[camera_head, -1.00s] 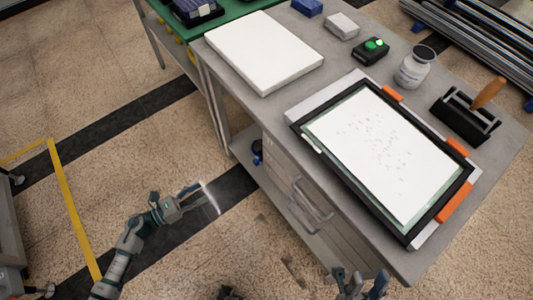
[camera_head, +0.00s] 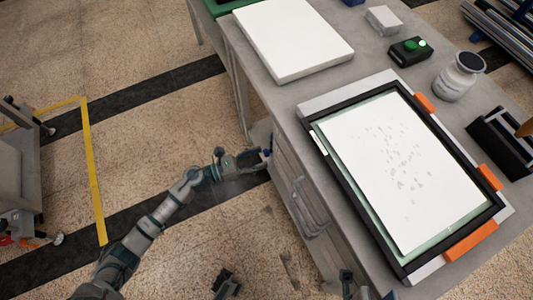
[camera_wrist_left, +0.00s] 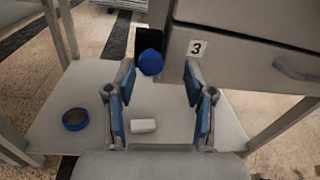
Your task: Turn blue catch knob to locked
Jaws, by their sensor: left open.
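The round blue knob (camera_wrist_left: 150,62) shows in the left wrist view, beside a dark slot at the left edge of a grey drawer front marked 3. My left gripper (camera_wrist_left: 160,76) is open, with its blue-padded fingers spread apart. The knob lies ahead between the fingertips, a little nearer the left finger; contact cannot be told. In the head view my left gripper (camera_head: 252,158) is at the bench's left side, and the knob is hardly distinguishable there. My right gripper (camera_head: 367,290) is cut off by the bottom edge, its fingers apart and seemingly empty.
The drawer (camera_wrist_left: 240,62) has a handle at its right. Below is a shelf (camera_wrist_left: 65,105) with a blue-rimmed round item (camera_wrist_left: 75,119) and a small white block (camera_wrist_left: 143,126). The bench top holds a black-framed tray (camera_head: 322,160) and a white slab (camera_head: 290,38). Open floor lies left.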

